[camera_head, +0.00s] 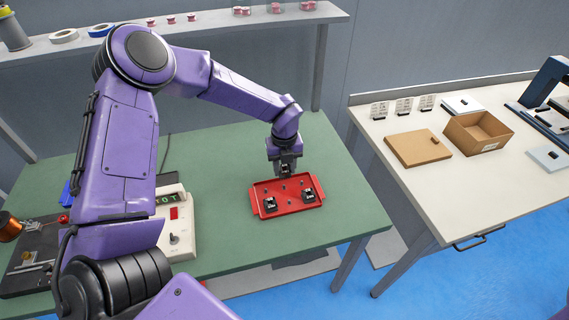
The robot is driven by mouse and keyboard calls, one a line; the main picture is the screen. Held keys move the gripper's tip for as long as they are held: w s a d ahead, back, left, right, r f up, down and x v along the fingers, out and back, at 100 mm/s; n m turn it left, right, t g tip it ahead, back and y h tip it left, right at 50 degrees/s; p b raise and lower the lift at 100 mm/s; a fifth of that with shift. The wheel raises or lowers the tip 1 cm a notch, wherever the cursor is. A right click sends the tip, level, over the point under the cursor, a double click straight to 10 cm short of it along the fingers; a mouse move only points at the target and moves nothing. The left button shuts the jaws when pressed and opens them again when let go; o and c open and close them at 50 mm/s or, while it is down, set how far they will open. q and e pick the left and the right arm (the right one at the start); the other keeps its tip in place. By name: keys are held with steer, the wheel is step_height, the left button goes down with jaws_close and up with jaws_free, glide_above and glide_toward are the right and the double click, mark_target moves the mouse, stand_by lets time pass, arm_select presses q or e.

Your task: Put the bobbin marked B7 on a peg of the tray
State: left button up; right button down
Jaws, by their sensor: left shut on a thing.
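The red tray (258,212) lies on the green bench, with several short pegs standing up from it. Two dark bobbins with pale labels sit on it, one at the front left (270,204) and one at the right (308,195). Their labels are too small to read. My left gripper (285,170) points down over the tray's back edge, shut on a small dark thing, probably a bobbin. The gripper mostly hides it, and no B7 mark can be read. I cannot tell whether it touches a peg. My right gripper is not in view.
A beige control box (178,225) with a green display and a winder with a copper coil (12,226) stand left on the green bench (335,215). A cream table (450,195) at right holds an open cardboard box (478,133). The bench right of the tray is clear.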

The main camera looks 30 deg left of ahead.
mark_target(284, 185)
arm_select(q)
steer(key=shift+a+n, duration=0.1)
steer(key=shift+n, duration=0.3)
steer(key=shift+f, duration=0.25)
step_height(284, 185, down, 5)
steer(key=b, duration=0.3)
steer(key=shift+r+b, duration=0.2)
steer(key=shift+b, duration=0.1)
steer(key=shift+r, duration=0.1)
steer(key=shift+w, duration=0.1)
steer(key=shift+f, duration=0.25)
steer(key=shift+f+b, duration=0.9)
steer(key=shift+b, duration=0.1)
